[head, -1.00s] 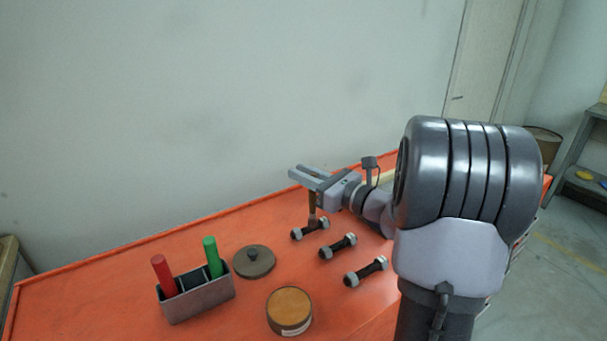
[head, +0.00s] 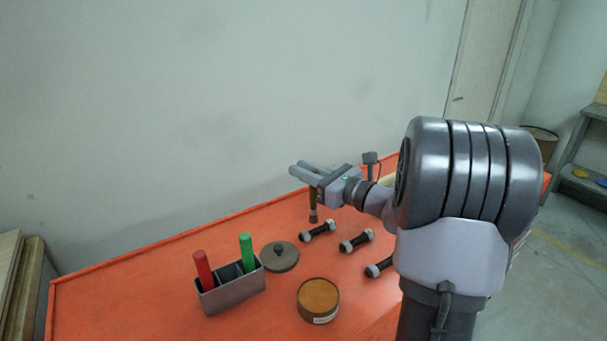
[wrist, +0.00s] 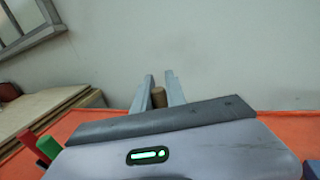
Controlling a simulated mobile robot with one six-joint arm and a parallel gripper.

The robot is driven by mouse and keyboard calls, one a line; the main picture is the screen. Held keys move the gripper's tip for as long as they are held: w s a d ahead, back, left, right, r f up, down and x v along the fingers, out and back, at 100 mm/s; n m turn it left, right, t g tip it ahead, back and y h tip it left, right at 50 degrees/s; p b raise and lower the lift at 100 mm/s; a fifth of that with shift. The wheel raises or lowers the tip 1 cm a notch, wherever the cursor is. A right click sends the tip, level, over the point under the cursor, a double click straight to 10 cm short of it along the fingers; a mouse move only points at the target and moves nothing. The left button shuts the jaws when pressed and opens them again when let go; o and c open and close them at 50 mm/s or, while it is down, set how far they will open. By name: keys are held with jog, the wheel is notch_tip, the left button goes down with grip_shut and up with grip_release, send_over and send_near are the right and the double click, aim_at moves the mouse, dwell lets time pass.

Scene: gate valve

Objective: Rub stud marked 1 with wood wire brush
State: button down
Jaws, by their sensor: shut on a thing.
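My gripper (head: 306,173) is over the far part of the orange bench. It is shut on the wood wire brush (head: 313,206), which hangs upright with its dark end down. In the wrist view, the brown handle end (wrist: 158,97) shows between the two grey fingers. Three dark studs with grey nuts lie on the bench: a far one (head: 318,231), a middle one (head: 356,241) and a near one (head: 378,268), partly hidden by my arm. The brush's lower end is just above and left of the far stud, seemingly apart from it. I cannot read any stud marks.
A grey divided holder (head: 232,293) with a red stick (head: 203,271) and a green stick (head: 247,253) stands on the bench (head: 130,285). A round lid (head: 280,257) and an open round tin (head: 318,300) are near it. A wall rises behind.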

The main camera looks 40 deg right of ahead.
notch_tip(320, 180, up, 5)
jog(key=p, duration=0.3)
jog(key=shift+p, duration=0.4)
jog(key=shift+r, duration=0.1)
